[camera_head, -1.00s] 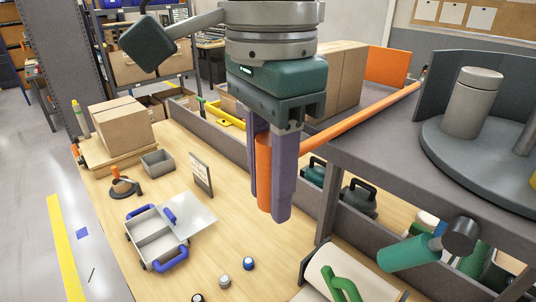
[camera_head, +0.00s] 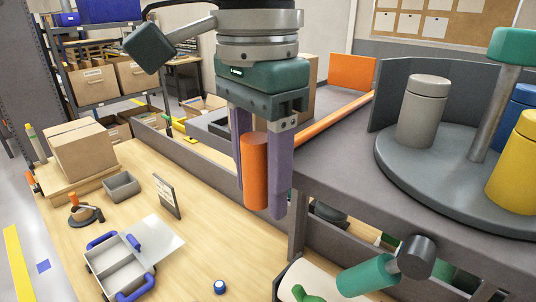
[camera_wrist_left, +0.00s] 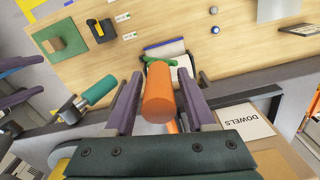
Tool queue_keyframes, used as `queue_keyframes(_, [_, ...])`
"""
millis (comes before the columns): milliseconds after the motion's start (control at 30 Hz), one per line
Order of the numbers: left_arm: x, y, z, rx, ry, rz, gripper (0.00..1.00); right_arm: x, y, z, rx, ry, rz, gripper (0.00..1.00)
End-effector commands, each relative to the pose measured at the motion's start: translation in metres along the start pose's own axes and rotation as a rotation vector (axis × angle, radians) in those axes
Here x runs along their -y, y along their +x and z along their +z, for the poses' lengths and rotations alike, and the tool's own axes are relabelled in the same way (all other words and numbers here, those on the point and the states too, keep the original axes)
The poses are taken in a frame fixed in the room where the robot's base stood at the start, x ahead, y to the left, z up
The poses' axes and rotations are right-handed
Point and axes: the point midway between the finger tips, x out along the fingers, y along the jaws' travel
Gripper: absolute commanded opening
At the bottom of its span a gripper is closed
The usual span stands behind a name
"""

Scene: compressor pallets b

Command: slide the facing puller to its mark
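The puller has an orange cylindrical handle (camera_head: 254,170); it also shows in the left wrist view (camera_wrist_left: 158,95). An orange rod (camera_head: 335,118) runs along the grey shelf's edge toward an upright orange plate (camera_head: 347,80), which looks like part of it. My left gripper (camera_head: 262,190) points down with its purple fingers on either side of the handle. The rod is partly hidden behind the gripper. I cannot pick out the mark.
The grey shelf (camera_head: 330,175) bears a turntable (camera_head: 440,190) with grey, blue and yellow cylinders. A teal handle (camera_head: 367,275) juts out below. A wooden table (camera_head: 215,235) holds a blue-handled tray (camera_head: 122,268), grey bin (camera_head: 121,186) and cardboard box (camera_head: 84,150).

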Motion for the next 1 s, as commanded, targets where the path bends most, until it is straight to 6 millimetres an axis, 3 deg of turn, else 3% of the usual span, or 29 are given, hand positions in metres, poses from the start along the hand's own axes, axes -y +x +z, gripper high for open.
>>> queue_keyframes(433, [0.000,-0.007,0.000,0.002,-0.001,0.000,0.64,0.000,0.009,0.003,0.000,0.000,0.000,0.92])
queue_keyframes(800, [0.000,-0.078,0.000,0.000,0.000,-0.001,0.64,0.002,0.046,0.015,0.001,0.000,0.000,0.92])
queue_keyframes(1000, [0.000,-0.097,0.000,0.003,0.001,0.000,0.64,0.002,0.050,0.016,0.001,0.001,0.000,0.92])
